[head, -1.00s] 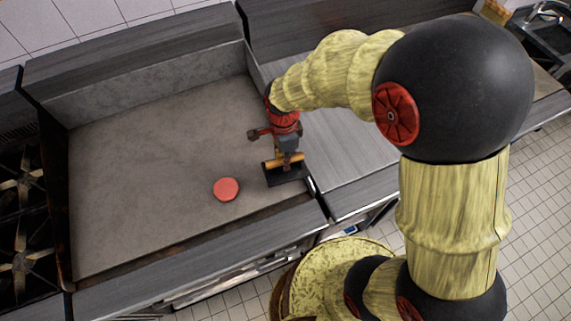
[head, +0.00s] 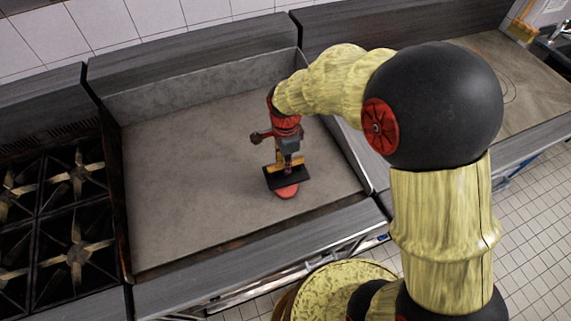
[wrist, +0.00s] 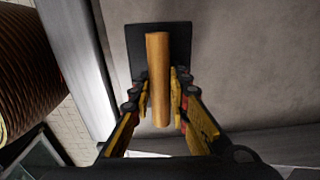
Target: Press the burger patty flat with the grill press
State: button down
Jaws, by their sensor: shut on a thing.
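My gripper (head: 286,158) is shut on the wooden handle of the grill press (head: 288,180). In the wrist view my gripper (wrist: 160,92) has its fingers on both sides of the handle, and the black plate of the grill press (wrist: 136,42) lies beyond it. The red burger patty (head: 287,193) is on the griddle, mostly under the plate, with its near edge showing. I cannot tell whether the plate touches it. The patty is hidden in the wrist view.
The griddle (head: 190,180) is otherwise bare, with a raised wall at its back and right side. A burner stove (head: 75,215) adjoins its left. A grey counter and a flat plate surface (head: 490,75) lie to the right.

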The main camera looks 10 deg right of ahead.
aim_at(286, 178)
jog(key=shift+w+f+b, duration=0.1)
jog(key=shift+f+b, duration=2.2)
jog(key=shift+f, duration=0.9)
jog(key=shift+f, duration=0.55)
jog(key=shift+s+f+b, duration=0.25)
jog(key=shift+f+b, duration=0.05)
jog(key=shift+b, duration=0.05)
dwell(0.8)
jog(key=shift+r, duration=0.1)
dwell(0.8)
jog(key=shift+w+r+p, duration=0.15)
jog(key=shift+r+p, duration=1.05)
jog(key=shift+r, duration=0.45)
jog(key=shift+r+p, duration=2)
jog(key=shift+r, duration=0.95)
